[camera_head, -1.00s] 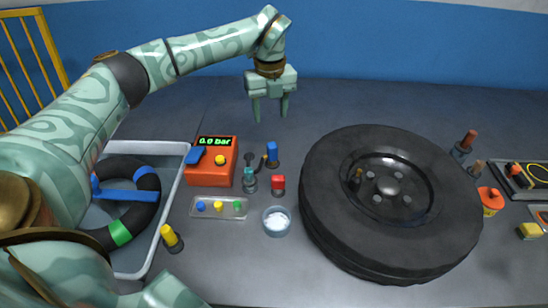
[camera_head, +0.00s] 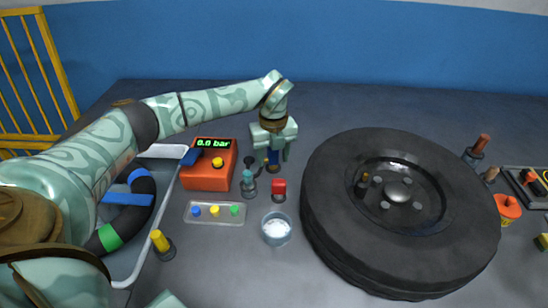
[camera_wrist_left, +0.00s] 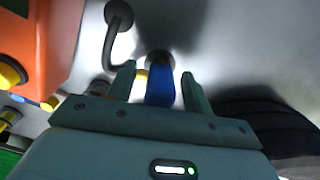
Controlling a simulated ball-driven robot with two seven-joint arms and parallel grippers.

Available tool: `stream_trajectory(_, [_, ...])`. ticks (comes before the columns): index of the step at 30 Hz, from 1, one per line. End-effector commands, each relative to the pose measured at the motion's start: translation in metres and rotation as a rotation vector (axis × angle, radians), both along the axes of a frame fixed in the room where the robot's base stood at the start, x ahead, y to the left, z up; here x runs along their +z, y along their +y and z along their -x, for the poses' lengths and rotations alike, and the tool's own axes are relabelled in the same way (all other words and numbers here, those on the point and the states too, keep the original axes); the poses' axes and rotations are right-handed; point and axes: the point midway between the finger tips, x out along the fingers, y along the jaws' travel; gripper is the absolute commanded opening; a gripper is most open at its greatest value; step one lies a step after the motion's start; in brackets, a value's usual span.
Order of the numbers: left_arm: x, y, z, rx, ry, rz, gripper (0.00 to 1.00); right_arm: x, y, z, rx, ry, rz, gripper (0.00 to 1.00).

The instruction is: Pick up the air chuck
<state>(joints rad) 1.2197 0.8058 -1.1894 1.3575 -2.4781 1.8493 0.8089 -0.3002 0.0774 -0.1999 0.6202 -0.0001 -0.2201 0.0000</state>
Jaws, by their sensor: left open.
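The likely air chuck (camera_head: 274,162) is a blue-topped piece standing upright on a dark round base, right of the orange gauge box. My left gripper (camera_head: 274,151) is over it, open and pointing down, and partly hides it. In the left wrist view the blue body (camera_wrist_left: 160,90) lies between the two open fingers of my left gripper (camera_wrist_left: 158,71), with a visible gap on the right side. A small brass part shows beside the blue body. My right gripper is not in view.
The orange gauge box (camera_head: 208,174) reads 0.0 bar. A teal-topped piece (camera_head: 248,182), a red-capped piece (camera_head: 279,187) and a glass bowl (camera_head: 277,229) stand close by. A large tyre (camera_head: 335,225) fills the right. A grey hook (camera_wrist_left: 116,22) stands near the blue piece.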

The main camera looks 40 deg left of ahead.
Motion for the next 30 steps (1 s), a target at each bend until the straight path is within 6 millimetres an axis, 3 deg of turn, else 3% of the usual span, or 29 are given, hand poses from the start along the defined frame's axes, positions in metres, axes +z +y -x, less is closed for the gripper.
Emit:
stream_trajectory(2, [0.002,0.000,0.000,0.000,-0.001,0.000,0.51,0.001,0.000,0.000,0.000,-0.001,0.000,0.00])
stream_trajectory(3, [0.002,0.000,0.000,0.000,-0.001,0.000,0.45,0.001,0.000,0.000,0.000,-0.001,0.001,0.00])
stream_trajectory(8, [0.002,0.000,0.000,0.001,-0.001,0.000,0.03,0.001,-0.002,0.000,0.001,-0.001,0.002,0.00])
stream_trajectory(20, [0.009,0.000,-0.001,0.001,-0.004,0.000,0.03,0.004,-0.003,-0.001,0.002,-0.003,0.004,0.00])
stream_trajectory(26, [0.042,0.001,-0.001,0.002,-0.008,0.000,0.03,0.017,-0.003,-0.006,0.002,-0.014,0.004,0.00])
stream_trajectory(30, [0.074,0.017,0.024,0.003,-0.007,-0.001,0.03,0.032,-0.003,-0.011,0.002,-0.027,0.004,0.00])
